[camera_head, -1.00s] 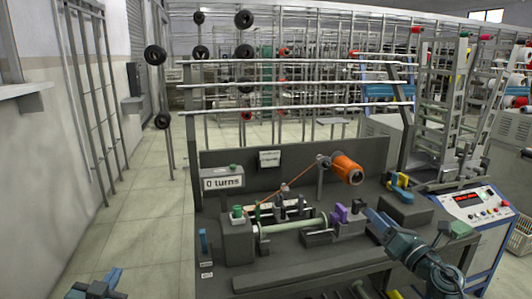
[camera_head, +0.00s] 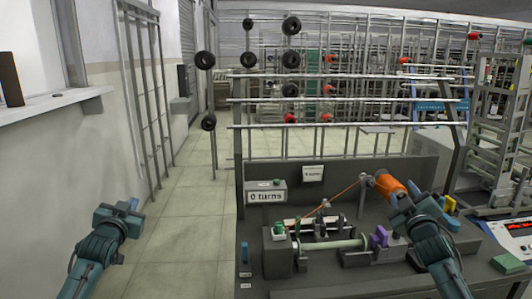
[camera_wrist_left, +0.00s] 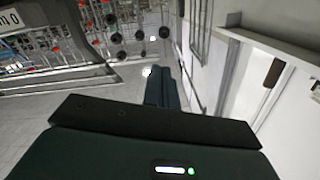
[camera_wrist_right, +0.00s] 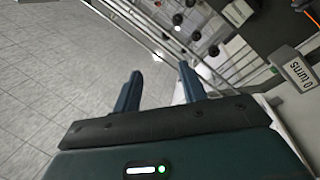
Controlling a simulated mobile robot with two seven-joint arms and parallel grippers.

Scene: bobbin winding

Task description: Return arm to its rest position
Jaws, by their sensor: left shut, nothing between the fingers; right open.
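My left gripper (camera_head: 132,207) is raised at the left of the head view, over the tiled floor and apart from the bench. Its fingers (camera_wrist_left: 162,86) are together and empty in the left wrist view. My right gripper (camera_head: 398,200) is at the right side of the bench, and in the head view it overlaps the orange spool (camera_head: 390,187); contact cannot be told. In the right wrist view its two fingers (camera_wrist_right: 160,88) are apart with nothing between them. An orange strand runs from the spool down to the winder on the bench (camera_head: 322,284). A pale green cylinder (camera_head: 335,246) lies along the winder.
A counter box (camera_head: 266,197) reads "0 turns" at the bench's back left. A purple block (camera_head: 380,237) and a green button (camera_head: 280,229) are on the bench. Racks with black and red spools stand behind. The floor (camera_head: 190,215) left of the bench is clear.

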